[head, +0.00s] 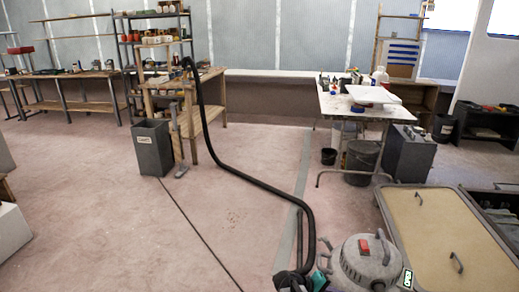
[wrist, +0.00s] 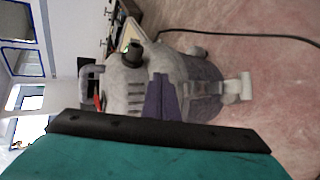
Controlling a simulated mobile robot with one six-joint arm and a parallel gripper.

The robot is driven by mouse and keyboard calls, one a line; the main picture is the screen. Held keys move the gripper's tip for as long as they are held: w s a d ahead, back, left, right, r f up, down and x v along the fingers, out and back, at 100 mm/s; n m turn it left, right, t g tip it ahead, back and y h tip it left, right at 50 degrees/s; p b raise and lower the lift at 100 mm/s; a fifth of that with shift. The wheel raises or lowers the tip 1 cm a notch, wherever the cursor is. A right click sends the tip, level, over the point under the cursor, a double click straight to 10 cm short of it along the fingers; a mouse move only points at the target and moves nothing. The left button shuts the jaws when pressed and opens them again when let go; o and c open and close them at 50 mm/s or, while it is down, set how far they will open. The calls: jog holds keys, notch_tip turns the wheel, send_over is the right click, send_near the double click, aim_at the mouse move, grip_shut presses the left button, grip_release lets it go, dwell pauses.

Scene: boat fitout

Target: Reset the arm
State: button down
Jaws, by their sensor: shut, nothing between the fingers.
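My gripper (wrist: 160,82) shows in the wrist view as a dark purplish shape rising from the black bar and teal body at the bottom. Its fingers are together with nothing between them. In the head view, a teal and dark part of my arm shows at the bottom edge, just left of a grey shop vacuum (head: 369,262) with a red switch. The same vacuum (wrist: 128,88) appears sideways behind my gripper in the wrist view. I cannot tell the gap between my gripper and the vacuum.
A black hose (head: 252,180) runs from the wooden workbench (head: 215,100) across the floor towards the vacuum. A tan-topped case (head: 450,235) stands at the right. A grey bin (head: 152,150) stands by the bench. The left and middle floor (head: 110,230) is mostly clear, crossed by a cable.

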jog(key=s+f+m+g+y+p, duration=0.1)
jog(key=s+f+g+y+p, duration=0.2)
jog(key=s, duration=0.8)
jog(key=s+f+m+g+y+p, duration=0.1)
jog(key=s+f+g+y+p, duration=0.1)
jog(key=s+p, duration=0.6)
jog(key=s+a+f+m+g+y, duration=0.1)
jog(key=s+a+y, duration=0.5)
jog(key=s+a, duration=0.6)
jog(key=shift+s+a+f+g+y, duration=0.4)
jog(key=shift+s+f+g, duration=0.1)
jog(key=shift+s+f, duration=0.25)
